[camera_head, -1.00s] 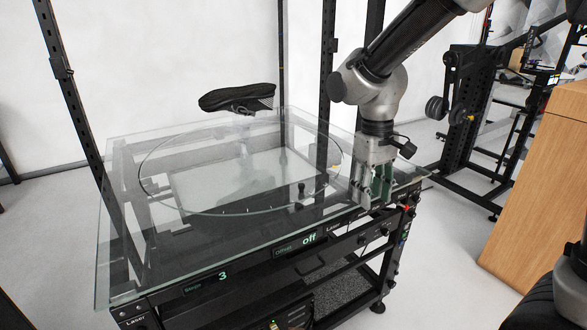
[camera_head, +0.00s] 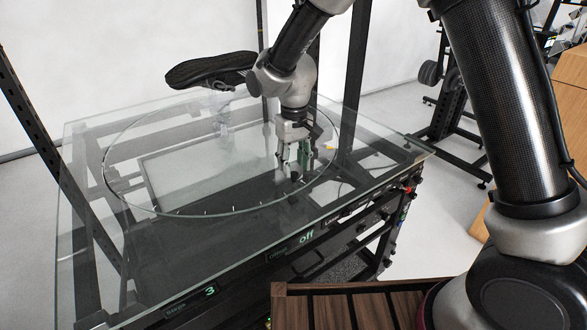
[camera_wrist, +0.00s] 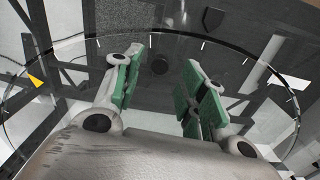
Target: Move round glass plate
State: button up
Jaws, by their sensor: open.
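The round glass plate (camera_head: 215,170) is a clear disc with a thin bright rim. A black shoe (camera_head: 207,70) is above the plate's far part, over a clear support. My gripper (camera_head: 292,172) points down over the right part of the plate, inside its rim. The wrist view shows two green-padded fingers (camera_wrist: 160,80) spread apart with nothing between them. The plate's rim (camera_wrist: 60,48) arcs around and beyond them there. I cannot tell whether the fingertips touch the glass.
A dark knob (camera_wrist: 159,66) shows beyond the fingers in the wrist view. Black uprights (camera_head: 357,75) stand behind the turntable. The front panel (camera_head: 306,237) reads "off" and "3". A brown slatted wooden surface (camera_head: 340,308) is at the bottom.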

aim_at(202, 205)
jog(key=shift+f, duration=1.25)
jog(key=shift+c, duration=0.2)
grip_shut()
jog(key=s+a+m, duration=0.1)
jog(key=s+a, duration=0.1)
jog(key=a, duration=0.1)
jog(key=s+a+m, duration=0.1)
jog(key=s+a, duration=0.1)
jog(key=a, duration=0.1)
jog(key=s+a+m, duration=0.1)
jog(key=s+a, duration=0.1)
jog(key=a, duration=0.1)
jog(key=shift+s+a, duration=0.15)
jog(key=shift+a, duration=0.1)
jog(key=s+a+m, duration=0.1)
jog(key=a, duration=0.3)
jog(key=s+a+m, duration=0.1)
jog(key=a, duration=0.3)
jog(key=s+a+m, duration=0.1)
jog(key=a+m, duration=0.1)
jog(key=a, duration=0.1)
jog(key=shift+a, duration=0.4)
jog(key=shift+s+a+m, duration=0.1)
jog(key=shift+a+m, duration=0.4)
jog(key=shift+a, duration=0.65)
